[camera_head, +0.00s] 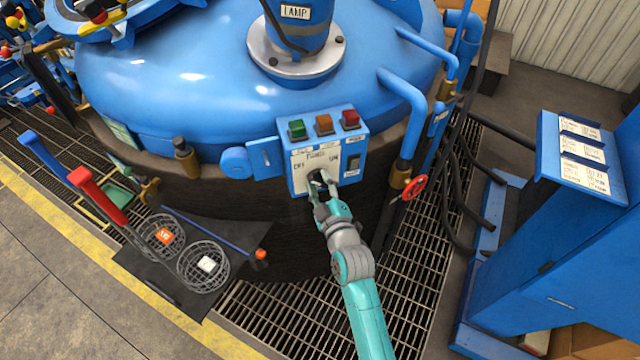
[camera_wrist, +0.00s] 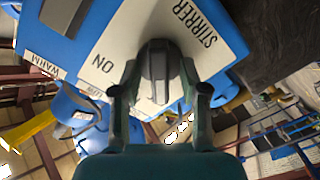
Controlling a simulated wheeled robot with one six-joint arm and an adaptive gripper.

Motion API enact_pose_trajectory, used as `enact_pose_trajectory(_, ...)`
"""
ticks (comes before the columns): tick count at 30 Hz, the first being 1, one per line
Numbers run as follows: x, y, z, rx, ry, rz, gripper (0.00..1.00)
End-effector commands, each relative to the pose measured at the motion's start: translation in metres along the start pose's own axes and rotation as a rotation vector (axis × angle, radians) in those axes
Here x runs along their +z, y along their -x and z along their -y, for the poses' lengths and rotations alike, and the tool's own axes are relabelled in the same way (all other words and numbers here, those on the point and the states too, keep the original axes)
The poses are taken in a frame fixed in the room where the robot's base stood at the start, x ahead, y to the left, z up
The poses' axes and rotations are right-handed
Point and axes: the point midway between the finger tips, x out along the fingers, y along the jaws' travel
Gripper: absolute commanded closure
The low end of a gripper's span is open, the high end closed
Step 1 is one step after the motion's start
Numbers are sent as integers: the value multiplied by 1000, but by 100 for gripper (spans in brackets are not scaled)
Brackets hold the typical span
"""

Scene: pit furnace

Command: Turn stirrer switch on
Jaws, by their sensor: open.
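The stirrer switch is a dark rotary knob (camera_wrist: 160,68) on the white plate of a blue control box (camera_head: 362,131). In the wrist view the plate reads "STIRRER" and "ON". My gripper (camera_wrist: 157,88) is open, with one finger on each side of the knob. I cannot tell whether the fingers touch it. In the head view my gripper (camera_head: 322,192) reaches the lower part of the box front and hides most of the knob. Which way the knob points is not clear.
Green (camera_head: 297,129), orange (camera_head: 324,124) and red (camera_head: 350,119) buttons sit on top of the box. A dark rocker switch (camera_head: 353,164) is to its right. Two wire baskets (camera_head: 203,264) lie at lower left.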

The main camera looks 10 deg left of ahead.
Motion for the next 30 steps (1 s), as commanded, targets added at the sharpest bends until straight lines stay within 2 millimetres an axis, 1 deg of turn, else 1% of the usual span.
enact_pose_trajectory(6, 0, 0, 0, 0, 0, 0, 56)
enact_pose_trajectory(7, 0, 0, 0, 0, 0, 0, 61)
enact_pose_trajectory(8, 0, 0, 0, 0, 0, 0, 69)
enact_pose_trajectory(9, 0, 0, 0, 0, 0, 0, 79)
enact_pose_trajectory(12, 0, 0, 0, 0, 0, 0, 100)
enact_pose_trajectory(23, 0, 0, 0, 0, -27, 0, 100)
enact_pose_trajectory(30, 0, 0, 0, -1, -146, 0, 100)
